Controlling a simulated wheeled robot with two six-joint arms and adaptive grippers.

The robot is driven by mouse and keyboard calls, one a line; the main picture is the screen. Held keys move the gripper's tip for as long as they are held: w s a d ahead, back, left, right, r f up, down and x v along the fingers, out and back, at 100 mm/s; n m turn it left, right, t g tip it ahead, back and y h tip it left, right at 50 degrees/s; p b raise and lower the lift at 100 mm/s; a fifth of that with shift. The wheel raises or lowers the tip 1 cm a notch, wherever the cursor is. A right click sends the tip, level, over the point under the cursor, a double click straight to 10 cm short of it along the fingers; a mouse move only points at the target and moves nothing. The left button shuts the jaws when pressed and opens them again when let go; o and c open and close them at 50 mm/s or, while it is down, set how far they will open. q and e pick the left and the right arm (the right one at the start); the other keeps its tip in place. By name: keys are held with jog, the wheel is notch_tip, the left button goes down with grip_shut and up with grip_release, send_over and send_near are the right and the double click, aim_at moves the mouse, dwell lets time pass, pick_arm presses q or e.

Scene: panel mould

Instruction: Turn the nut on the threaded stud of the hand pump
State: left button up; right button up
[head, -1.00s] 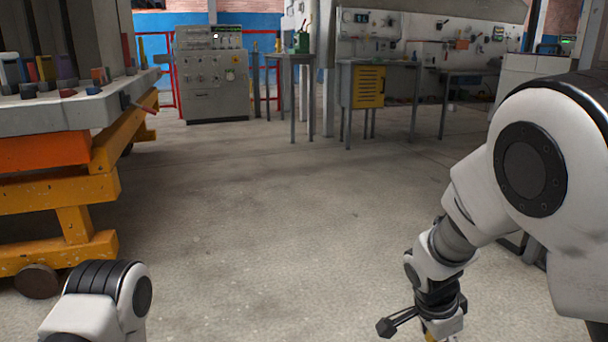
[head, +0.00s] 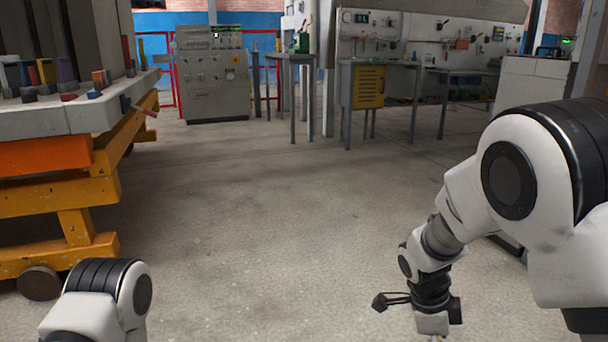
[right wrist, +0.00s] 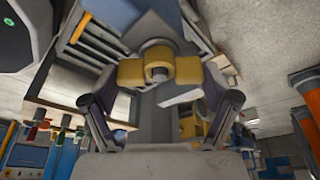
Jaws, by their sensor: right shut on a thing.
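My right gripper (right wrist: 159,88) shows in the right wrist view, with a dark finger on each side. Between the fingers is a yellow piece (right wrist: 159,70) with a rounded middle and a block on either side. My right gripper is shut on this piece. A grey round part shows just behind it. I cannot tell whether the yellow piece is the nut. The hand pump and its threaded stud cannot be made out. In the head view my right wrist hangs at the lower right, and its fingers are below the frame. My left gripper is out of view.
A mould table (head: 60,121) with coloured blocks stands on a yellow frame (head: 75,190) at the left. A grey control cabinet (head: 212,85) and workbenches with a yellow cabinet (head: 368,87) stand at the back. The floor (head: 270,220) between is clear.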

jog(key=o, duration=1)
jog(key=shift+o, duration=0.2)
jog(key=v, duration=1.2)
